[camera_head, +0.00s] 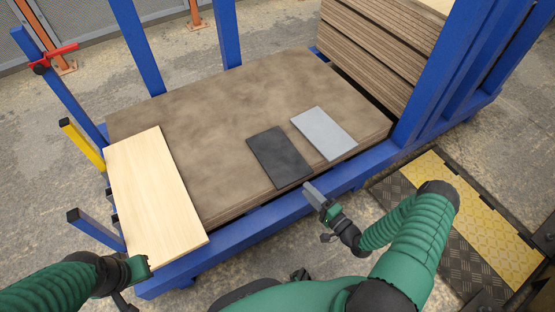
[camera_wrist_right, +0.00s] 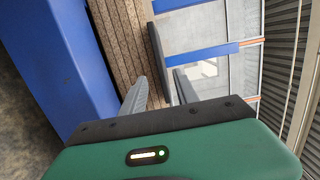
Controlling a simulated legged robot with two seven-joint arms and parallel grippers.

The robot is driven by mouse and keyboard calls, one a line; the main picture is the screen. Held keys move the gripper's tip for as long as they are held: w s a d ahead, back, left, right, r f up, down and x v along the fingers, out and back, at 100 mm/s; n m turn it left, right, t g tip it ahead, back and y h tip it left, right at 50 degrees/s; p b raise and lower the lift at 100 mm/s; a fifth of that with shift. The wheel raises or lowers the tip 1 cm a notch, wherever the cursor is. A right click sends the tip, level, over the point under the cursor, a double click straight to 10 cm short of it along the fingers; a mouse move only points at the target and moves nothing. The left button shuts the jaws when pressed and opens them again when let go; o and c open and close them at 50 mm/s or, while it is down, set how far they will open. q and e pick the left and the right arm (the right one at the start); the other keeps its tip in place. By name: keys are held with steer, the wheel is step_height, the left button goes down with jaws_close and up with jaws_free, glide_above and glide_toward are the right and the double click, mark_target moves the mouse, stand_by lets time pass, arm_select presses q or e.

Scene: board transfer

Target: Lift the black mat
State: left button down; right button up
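The black mat (camera_head: 279,157) lies flat on a stack of brown boards, near its front edge. My right gripper (camera_head: 314,193) is just off the mat's near right corner. In the right wrist view the fingers (camera_wrist_right: 160,92) stand apart, and the mat's dark edge (camera_wrist_right: 157,58) shows between them; I cannot tell whether either finger touches it. My left gripper (camera_head: 137,267) is at the near end of the pale wooden board (camera_head: 155,190), its fingers hidden.
A grey mat (camera_head: 324,134) lies to the right of the black one. The brown stack (camera_head: 215,105) sits on a blue frame (camera_head: 262,217) with upright posts. Another board stack (camera_head: 370,50) stands at the back right. The brown top left of the black mat is clear.

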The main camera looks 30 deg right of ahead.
steer(key=b+x, duration=0.3)
steer(key=x, duration=0.3)
steer(key=shift+a, duration=0.1)
jaws_close()
stand_by(1.1)
